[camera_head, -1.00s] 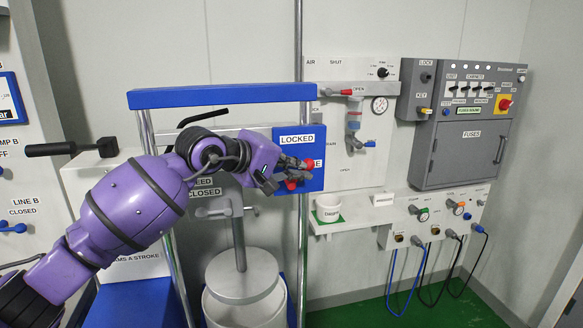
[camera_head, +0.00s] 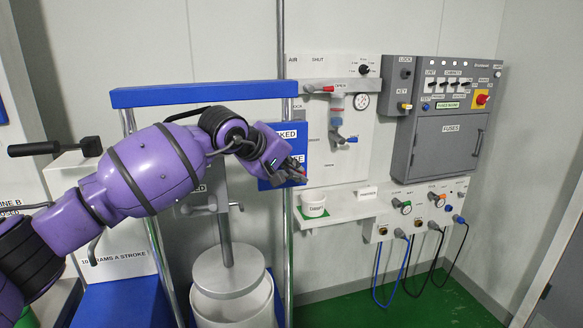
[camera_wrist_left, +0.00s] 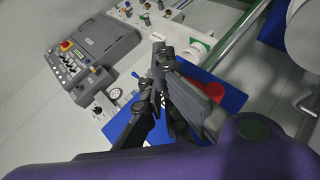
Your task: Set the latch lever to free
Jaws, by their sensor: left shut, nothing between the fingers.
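The latch's blue plate (camera_head: 302,146) hangs at the right post of the blue-topped frame in the head view. Its upper white label (camera_head: 289,134) ends in "KED"; my arm covers the rest. My left gripper (camera_head: 299,173) is in front of the plate's lower right part, shut and empty. It hides most of the lever, so I cannot tell its setting or whether I touch it. My right gripper is not in view.
The frame's blue top bar (camera_head: 205,93) and chrome posts stand close to my arm. A white drum (camera_head: 232,300) is below. Right of the plate are a shelf with a white cup (camera_head: 313,204), an air panel (camera_head: 350,110) and a grey fuse cabinet (camera_head: 440,140).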

